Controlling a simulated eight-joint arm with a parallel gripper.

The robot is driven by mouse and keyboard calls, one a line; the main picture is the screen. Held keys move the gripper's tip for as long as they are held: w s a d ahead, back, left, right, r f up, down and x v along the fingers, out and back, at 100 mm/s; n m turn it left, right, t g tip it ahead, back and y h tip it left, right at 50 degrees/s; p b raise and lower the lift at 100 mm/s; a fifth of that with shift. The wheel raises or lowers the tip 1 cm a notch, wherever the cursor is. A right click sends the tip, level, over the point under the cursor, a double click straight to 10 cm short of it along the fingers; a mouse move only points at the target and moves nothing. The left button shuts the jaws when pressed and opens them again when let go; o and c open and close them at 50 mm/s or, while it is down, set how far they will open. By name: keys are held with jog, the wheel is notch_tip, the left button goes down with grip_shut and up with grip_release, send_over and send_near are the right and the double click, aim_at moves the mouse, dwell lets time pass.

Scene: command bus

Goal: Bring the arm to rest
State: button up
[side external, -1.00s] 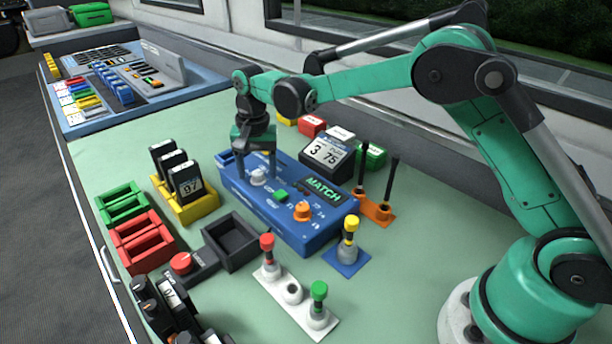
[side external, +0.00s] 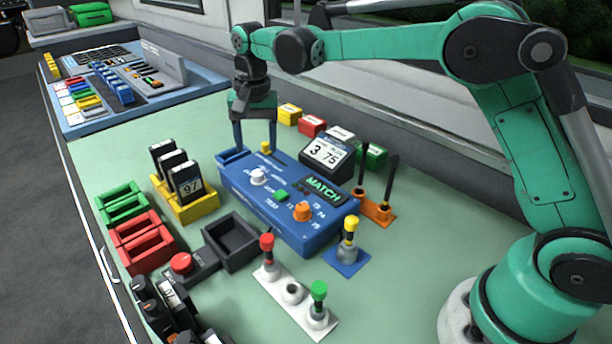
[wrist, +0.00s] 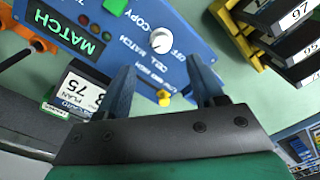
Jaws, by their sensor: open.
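My gripper (side external: 256,142) is open and empty, pointing down above the far end of the blue console (side external: 318,236). In the side view its fingers overlap the console's far edge near a small yellow knob (side external: 266,147). The wrist view shows the two fingers (wrist: 163,80) apart, with the white dial (wrist: 160,41) of the console ahead of them and the yellow knob (wrist: 164,98) between them, lower down. The console's display reads MATCH (side external: 324,192). I cannot tell the exact height of the fingertips above the console.
A display block reading 3 75 (side external: 325,155) stands behind the console. A yellow rack (side external: 187,208) with black cards stands left. Green (side external: 122,203) and red (side external: 143,243) trays, a dark open box (side external: 231,243) and upright plugs on a white plate (side external: 296,296) stand in front.

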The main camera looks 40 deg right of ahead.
jog(key=s+d+r+n+t, duration=0.35)
jog(key=s+r, duration=0.25)
jog(key=s, duration=0.2)
jog(key=s+d+f+n+t, duration=0.1)
jog(key=s+f+n+t, duration=0.2)
jog(key=s, duration=0.7)
jog(key=shift+d+f+n, duration=0.2)
jog(key=shift+f+n, duration=0.1)
jog(key=shift+n, duration=0.25)
